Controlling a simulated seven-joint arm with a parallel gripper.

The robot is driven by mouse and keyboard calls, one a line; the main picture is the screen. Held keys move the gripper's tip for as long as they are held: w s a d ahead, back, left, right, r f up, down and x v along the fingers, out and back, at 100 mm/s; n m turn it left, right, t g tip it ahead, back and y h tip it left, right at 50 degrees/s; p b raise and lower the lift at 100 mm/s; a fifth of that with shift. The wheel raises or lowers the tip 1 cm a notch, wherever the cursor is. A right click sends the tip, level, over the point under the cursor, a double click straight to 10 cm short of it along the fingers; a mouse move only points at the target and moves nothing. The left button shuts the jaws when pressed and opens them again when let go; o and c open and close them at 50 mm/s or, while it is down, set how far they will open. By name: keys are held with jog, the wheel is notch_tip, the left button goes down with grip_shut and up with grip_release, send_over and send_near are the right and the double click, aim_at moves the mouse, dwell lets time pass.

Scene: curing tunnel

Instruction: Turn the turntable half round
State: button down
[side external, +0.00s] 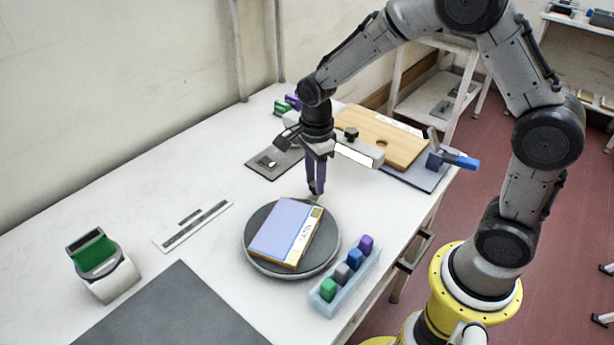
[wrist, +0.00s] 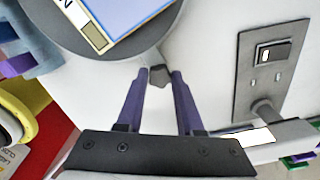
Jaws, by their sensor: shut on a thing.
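The round dark grey turntable (side external: 255,258) lies on the white table. A flat box with a pale blue top (side external: 284,226) and a yellow-white side rests on it. A small grey tab (wrist: 158,75) juts from the turntable's rim, on its far side in the side view. My gripper (side external: 316,192) points down at that rim, its purple fingers shut on the tab. In the wrist view my gripper (wrist: 159,76) has the tab between its fingertips, and the turntable's rim (wrist: 150,38) fills the upper left.
A pale blue rack (side external: 348,283) with several coloured blocks stands close to the turntable's right. A green-topped dispenser (side external: 103,268) and a dark mat (side external: 172,315) lie to the left. A grey switch plate (side external: 274,163) and a wooden board (side external: 385,138) are behind.

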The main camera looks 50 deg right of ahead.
jog(key=shift+s+d+r+m, duration=0.1)
jog(key=shift+s+d+m, duration=0.05)
jog(key=shift+s+m, duration=0.7)
jog(key=shift+s+d+r+m, duration=0.1)
jog(key=shift+s+m, duration=0.65)
jog(key=shift+s, duration=0.15)
jog(key=shift+s+f, duration=0.1)
jog(key=shift+s, duration=0.05)
jog(key=c, duration=0.5)
grip_release()
jog(key=shift+c, duration=0.2)
notch_tip(320, 180, up, 14)
